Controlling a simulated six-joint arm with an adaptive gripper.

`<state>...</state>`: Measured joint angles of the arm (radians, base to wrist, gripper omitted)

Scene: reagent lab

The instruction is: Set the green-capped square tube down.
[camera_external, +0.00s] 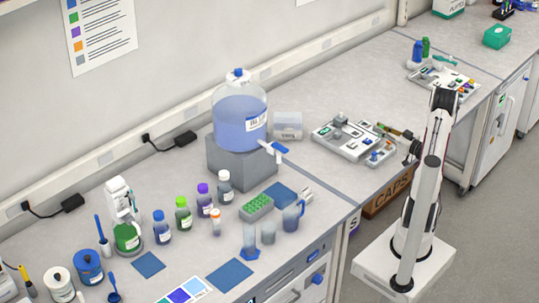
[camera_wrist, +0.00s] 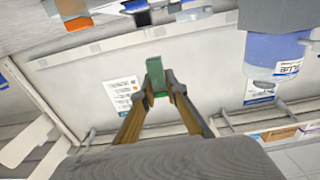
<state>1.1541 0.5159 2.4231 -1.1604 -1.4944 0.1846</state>
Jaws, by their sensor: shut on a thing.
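In the wrist view, my gripper (camera_wrist: 158,92) is shut on the green-capped square tube (camera_wrist: 155,66). A green block-like part of the tube stands out beyond the fingertips, and the rest is hidden between and behind them. In the external view, my gripper (camera_external: 384,127) is stretched out to the left, near the right end of a grey tray (camera_external: 325,134) on the bench. The tube is too small there to make out clearly. I cannot tell its height above the tray from these frames.
The tray holds several small items. A clear box (camera_external: 288,125) and a large blue carboy (camera_external: 240,132) on a grey block (camera_external: 225,160) stand to its left. Bare bench (camera_external: 310,90) lies behind the tray. A carton (camera_external: 388,196) is below the bench edge.

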